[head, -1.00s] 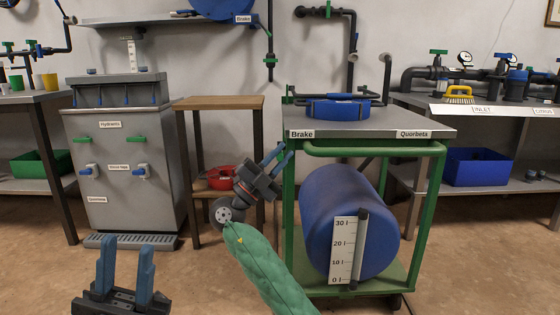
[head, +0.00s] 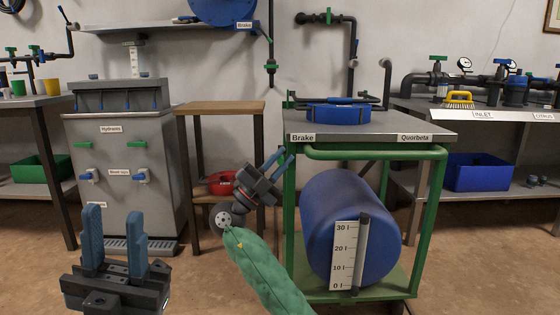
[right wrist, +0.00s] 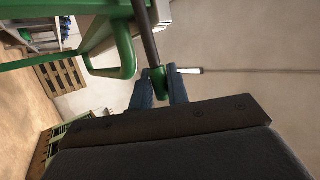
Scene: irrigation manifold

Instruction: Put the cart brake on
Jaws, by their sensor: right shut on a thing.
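The cart (head: 375,128) has a grey top, a green frame and a "Brake" label (head: 301,138) on its front left edge. My right gripper (head: 284,157) is at the cart's front left post, below that label. In the right wrist view its blue fingers (right wrist: 161,90) are shut on a green grip (right wrist: 157,80) at the end of a dark rod (right wrist: 146,35). I take this for the brake lever; the head view does not show it clearly. My left gripper (head: 114,228) is open and empty at the lower left, its fingers upright.
A blue drum (head: 345,225) lies on the cart's lower shelf behind a litre scale (head: 344,255). A blue ring-shaped thing (head: 338,114) sits on top. A wooden stand (head: 220,108) with a red thing (head: 221,184) is left of the cart. A grey dispenser cabinet (head: 120,190) stands further left.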

